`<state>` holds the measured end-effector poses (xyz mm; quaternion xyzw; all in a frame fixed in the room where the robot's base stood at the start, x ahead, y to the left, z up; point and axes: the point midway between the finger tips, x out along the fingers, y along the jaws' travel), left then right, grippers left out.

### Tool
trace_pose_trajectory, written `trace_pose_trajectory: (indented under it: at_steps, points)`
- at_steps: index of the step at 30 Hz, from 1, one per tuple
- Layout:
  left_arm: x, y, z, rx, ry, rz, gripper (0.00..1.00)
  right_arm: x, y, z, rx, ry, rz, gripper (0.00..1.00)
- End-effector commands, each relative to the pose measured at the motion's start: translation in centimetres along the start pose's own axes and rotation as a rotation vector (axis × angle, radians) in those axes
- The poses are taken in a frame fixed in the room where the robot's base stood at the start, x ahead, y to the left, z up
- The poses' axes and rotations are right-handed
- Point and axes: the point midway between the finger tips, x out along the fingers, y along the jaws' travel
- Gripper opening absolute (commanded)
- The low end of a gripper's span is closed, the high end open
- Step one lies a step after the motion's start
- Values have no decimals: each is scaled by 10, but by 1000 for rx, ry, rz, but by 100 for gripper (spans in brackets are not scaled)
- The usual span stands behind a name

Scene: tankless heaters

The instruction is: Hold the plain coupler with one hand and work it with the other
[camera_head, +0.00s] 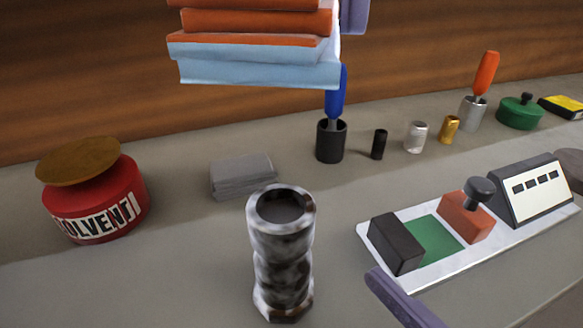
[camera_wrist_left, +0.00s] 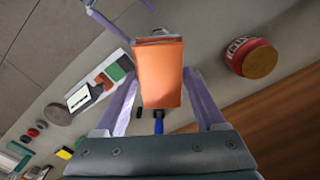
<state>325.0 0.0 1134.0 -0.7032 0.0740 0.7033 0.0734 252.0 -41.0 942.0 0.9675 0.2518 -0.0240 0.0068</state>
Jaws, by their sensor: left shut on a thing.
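A mottled dark and silver metal cylinder (camera_head: 283,265) with an angular foot and an open top stands upright at the middle front in the head view. It looks like a pipe coupler, but I cannot be sure. My left gripper (camera_wrist_left: 161,75) is shut on a stack of orange and pale blue slabs (camera_head: 255,45), whose orange side (camera_wrist_left: 158,78) faces the left wrist camera. The stack is high above the bench, behind the cylinder in the picture. One purple finger of my right gripper (camera_head: 405,300) shows at the bottom; its opening is not clear.
A red solvent can (camera_head: 100,200) stands at left, beside a grey block (camera_head: 243,176). A white board (camera_head: 440,264) with blocks and a slotted panel lies at right. A black cup (camera_head: 330,142) with a blue-handled tool and several small cylinders stand behind. Bare bench lies at front left.

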Motion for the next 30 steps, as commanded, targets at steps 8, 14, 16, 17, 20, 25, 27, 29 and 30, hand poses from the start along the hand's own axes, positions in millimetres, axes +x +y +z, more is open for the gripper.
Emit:
trace_pose_trajectory:
  at_steps: [8, 14, 16, 17, 20, 25, 27, 29, 30]
  points:
    - [0, 0, 0, 0, 0, 0, 27, 56, 0, -1, 3, 3, 1, 96]
    - [0, 0, 0, 0, 0, 0, 27, 79, 0, 0, 1, 1, 0, 96]
    - [0, 0, 0, 0, 0, 0, 27, 82, 0, 0, -1, -1, -1, 96]
    - [0, 0, 0, 0, 0, 0, 27, 83, 0, 0, -1, -1, -1, 96]
    - [0, 0, 0, 0, 0, 0, 27, 84, 0, 0, 0, -1, -1, 96]
    - [0, 0, 0, 0, 0, 0, 27, 84, 0, 0, 0, -1, -1, 96]
    - [0, 0, 0, 0, 0, 0, 27, 84, 0, 0, 0, -1, -1, 90]
    - [0, 0, 0, 0, 0, 0, 27, 84, 0, 0, 0, -1, -1, 83]
    - [0, 0, 0, 0, 0, 0, 27, 84, 0, 0, 0, -1, -1, 78]
